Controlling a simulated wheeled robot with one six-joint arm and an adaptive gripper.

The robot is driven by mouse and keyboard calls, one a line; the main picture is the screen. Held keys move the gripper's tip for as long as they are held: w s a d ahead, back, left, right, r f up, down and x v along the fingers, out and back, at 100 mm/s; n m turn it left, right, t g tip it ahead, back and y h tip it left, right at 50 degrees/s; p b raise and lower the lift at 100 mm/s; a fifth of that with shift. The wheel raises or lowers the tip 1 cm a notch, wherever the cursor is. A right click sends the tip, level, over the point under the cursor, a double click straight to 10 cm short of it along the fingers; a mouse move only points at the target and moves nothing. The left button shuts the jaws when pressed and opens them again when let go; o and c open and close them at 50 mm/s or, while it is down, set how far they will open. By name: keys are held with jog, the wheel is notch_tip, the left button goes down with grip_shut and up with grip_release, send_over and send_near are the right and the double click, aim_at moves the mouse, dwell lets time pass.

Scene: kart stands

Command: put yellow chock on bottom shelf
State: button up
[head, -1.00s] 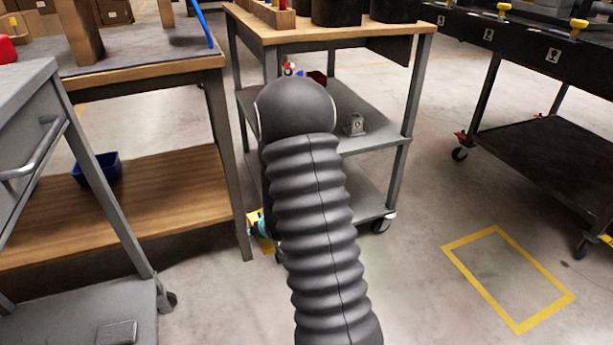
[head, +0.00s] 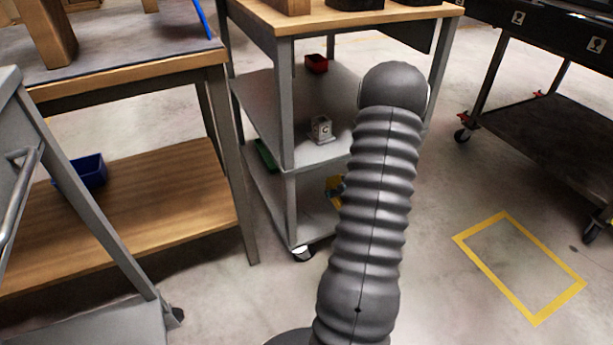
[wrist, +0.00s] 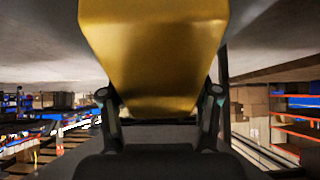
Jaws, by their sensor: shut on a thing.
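The yellow chock (wrist: 155,50) fills the upper middle of the wrist view. My gripper (wrist: 160,98) is shut on it, with one finger at each side. In the head view a small yellow patch of the chock (head: 333,184) shows left of my arm, over the bottom shelf (head: 312,212) of the grey cart. My arm hides most of the gripper and the chock there. I cannot tell whether the chock touches the shelf.
The middle shelf (head: 255,105) above holds a grey bracket (head: 321,130) and a red bin (head: 316,64). A green bin (head: 266,155) sits at the bottom shelf's left. A cart post (head: 288,110) stands left of my arm. A wooden workbench (head: 150,200) stands further left.

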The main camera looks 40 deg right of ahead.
jog(key=w+a+f+b, duration=0.1)
jog(key=w+f, duration=0.1)
jog(key=w, duration=0.1)
jog(key=w+a+f+b, duration=0.1)
jog(key=w+a+f, duration=0.1)
jog(key=w, duration=0.1)
jog(key=w+a+f+b, duration=0.1)
jog(key=w+a+f, duration=0.1)
jog(key=w, duration=0.1)
jog(key=shift+w+a+f, duration=0.15)
jog(key=shift+w+f, duration=0.15)
jog(key=shift+w, duration=0.05)
jog(key=shift+f+b, duration=0.5)
jog(key=shift+f, duration=1.5)
jog(key=o, duration=1.5)
jog(key=shift+f, duration=0.15)
jog(key=shift+r, duration=0.25)
jog(key=p+v, duration=0.2)
jog(key=v, duration=1)
